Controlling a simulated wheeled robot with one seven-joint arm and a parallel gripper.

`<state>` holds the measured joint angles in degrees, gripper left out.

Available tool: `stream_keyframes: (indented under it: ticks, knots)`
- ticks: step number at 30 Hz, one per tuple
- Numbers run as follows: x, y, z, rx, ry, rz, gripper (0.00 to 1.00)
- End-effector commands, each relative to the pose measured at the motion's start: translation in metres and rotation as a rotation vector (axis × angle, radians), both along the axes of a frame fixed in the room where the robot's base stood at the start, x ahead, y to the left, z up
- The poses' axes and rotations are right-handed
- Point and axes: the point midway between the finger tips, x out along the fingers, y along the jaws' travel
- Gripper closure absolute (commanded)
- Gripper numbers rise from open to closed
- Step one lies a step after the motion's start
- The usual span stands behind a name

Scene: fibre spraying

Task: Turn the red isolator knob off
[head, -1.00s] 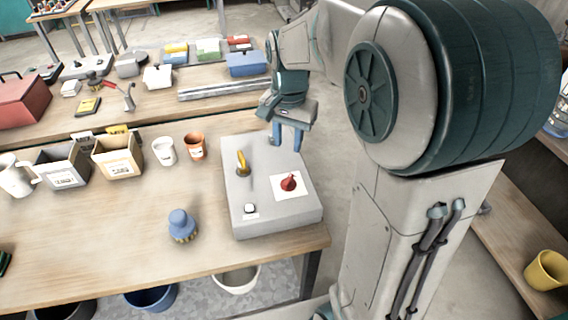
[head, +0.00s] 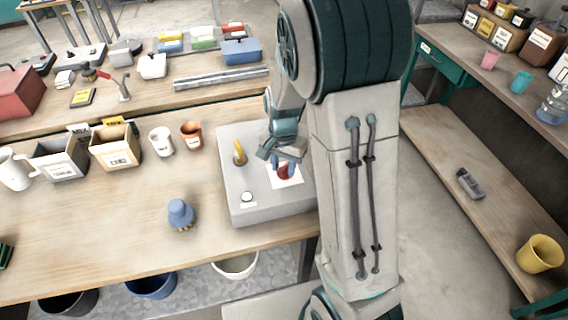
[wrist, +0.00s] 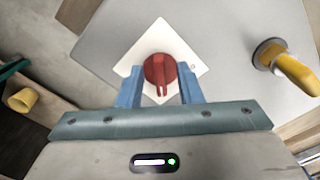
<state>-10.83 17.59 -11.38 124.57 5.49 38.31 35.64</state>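The red isolator knob (head: 284,172) sits on a white square plate on top of the grey box (head: 238,203). In the wrist view the knob (wrist: 160,70) is round with a raised grip, its slotted end pointing toward my gripper. My gripper (wrist: 158,88) is open, with one blue finger on each side of the knob. Gaps show between the fingers and the knob. A yellow lever handle (head: 239,152) stands on the same box, also in the wrist view (wrist: 290,70).
A white button (head: 247,197) is at the box's front left. A blue knobbed object (head: 181,214) stands left of the box. A white cup (head: 161,141) and an orange cup (head: 191,135) stand behind. The table's front middle is clear.

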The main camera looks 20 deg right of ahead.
Motion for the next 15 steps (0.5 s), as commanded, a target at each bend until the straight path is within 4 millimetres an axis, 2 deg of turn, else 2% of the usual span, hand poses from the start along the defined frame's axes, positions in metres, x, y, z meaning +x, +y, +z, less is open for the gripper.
stream_keyframes:
  ticks: [8, 9, 12, 15]
  knots:
    - [-0.0001, 0.0002, -0.0021, 0.0, 0.0, 0.0, 0.67]
    - [-0.0001, 0.0002, -0.002, 0.0, 0.0, 0.0, 0.73]
    - [-0.0001, 0.0002, -0.0019, 0.0, 0.0, 0.0, 1.0]
    - [-0.0001, 0.0002, -0.0018, 0.0, 0.0, 0.0, 1.0]
